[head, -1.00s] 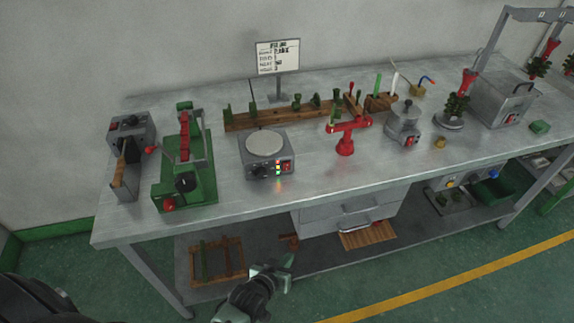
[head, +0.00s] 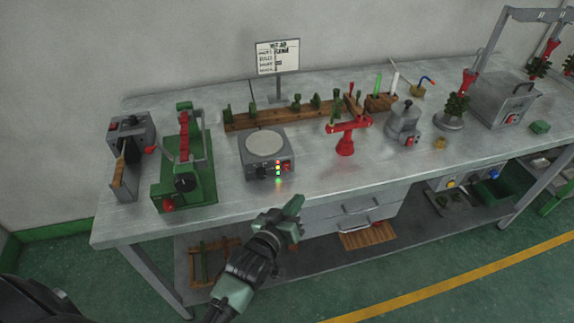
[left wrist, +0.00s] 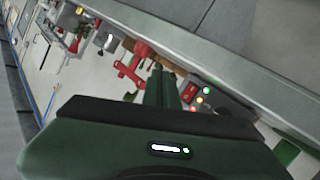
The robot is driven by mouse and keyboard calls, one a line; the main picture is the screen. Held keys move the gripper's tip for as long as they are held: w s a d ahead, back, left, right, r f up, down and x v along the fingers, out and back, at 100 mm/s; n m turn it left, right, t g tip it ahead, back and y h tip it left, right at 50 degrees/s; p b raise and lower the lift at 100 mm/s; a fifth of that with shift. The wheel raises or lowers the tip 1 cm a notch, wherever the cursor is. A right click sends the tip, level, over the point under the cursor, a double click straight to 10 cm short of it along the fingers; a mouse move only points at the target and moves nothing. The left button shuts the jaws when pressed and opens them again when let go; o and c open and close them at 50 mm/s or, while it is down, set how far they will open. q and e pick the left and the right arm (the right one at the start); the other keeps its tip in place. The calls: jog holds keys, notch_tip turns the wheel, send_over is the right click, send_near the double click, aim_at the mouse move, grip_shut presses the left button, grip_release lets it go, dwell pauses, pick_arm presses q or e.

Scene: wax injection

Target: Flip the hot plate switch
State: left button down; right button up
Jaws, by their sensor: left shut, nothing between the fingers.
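The hot plate (head: 264,172) is a grey box with a round pale top on the workbench, left of the middle. Its front panel has a dark knob, a column of small lit lamps and a red switch (head: 287,167) at the right. My left gripper (head: 296,205) is shut and empty, in front of the bench edge, below and slightly right of the switch, apart from it. In the left wrist view the shut fingers (left wrist: 160,82) point towards the bench, with the lit lamps (left wrist: 200,100) to their right. My right gripper is not in view.
A green press (head: 185,185) stands left of the hot plate and a red stand (head: 346,140) to its right. A wooden rack (head: 280,118) and a sign (head: 277,56) are behind. The bench (head: 225,190) has a bare strip in front of the hot plate.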

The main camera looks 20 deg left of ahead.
aim_at(286, 167)
pick_arm(q)
jog(key=w+a, duration=0.1)
jog(key=w, duration=0.1)
jog(key=w+a+b, duration=0.1)
jog(key=w+a, duration=0.1)
jog(key=w, duration=0.1)
jog(key=shift+w+a+r, duration=0.3)
jog(key=shift+a+r, duration=0.1)
jog(key=shift+w+a+r, duration=0.1)
jog(key=shift+w+a, duration=0.3)
jog(key=shift+w, duration=0.2)
dwell(1.1)
jog(key=shift+w+a, duration=0.1)
jog(key=shift+w+a, duration=0.2)
jog(key=shift+w, duration=0.1)
jog(key=shift+w+a+r, duration=0.1)
jog(key=shift+w+a, duration=0.05)
jog(key=shift+w, duration=0.1)
dwell(0.9)
jog(key=shift+s, duration=0.1)
